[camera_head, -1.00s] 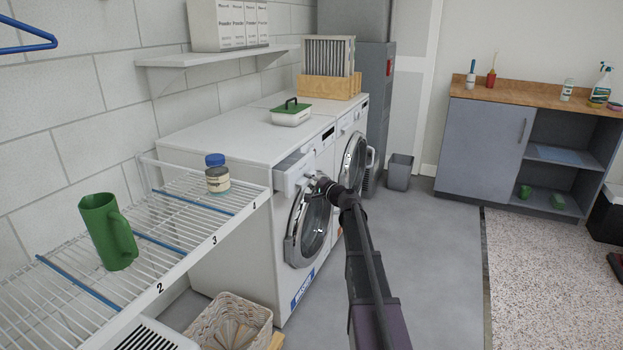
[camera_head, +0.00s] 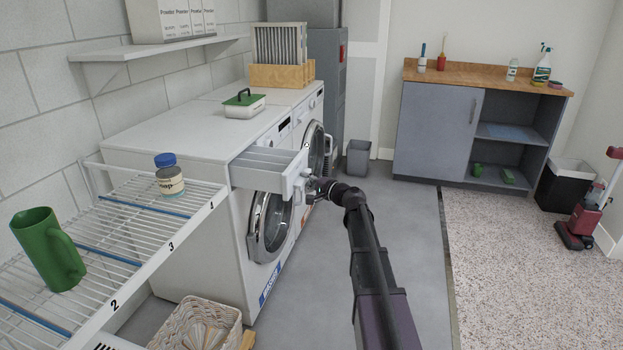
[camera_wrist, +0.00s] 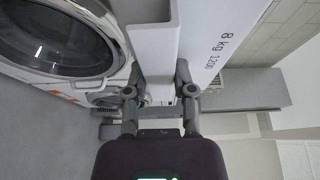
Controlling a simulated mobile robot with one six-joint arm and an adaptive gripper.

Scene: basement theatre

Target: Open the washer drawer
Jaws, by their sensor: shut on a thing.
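The front white washer (camera_head: 190,150) stands against the left wall with its round door (camera_head: 270,225) shut. Its drawer (camera_head: 268,168) is pulled well out at the top front, and its inner compartments show from above. My gripper (camera_head: 310,186) is at the drawer's front face. In the wrist view my gripper (camera_wrist: 160,92) has its two fingers on either side of a white drawer part (camera_wrist: 156,60). The exact grip point is partly hidden.
The grey floor (camera_head: 400,230) to the right is clear.

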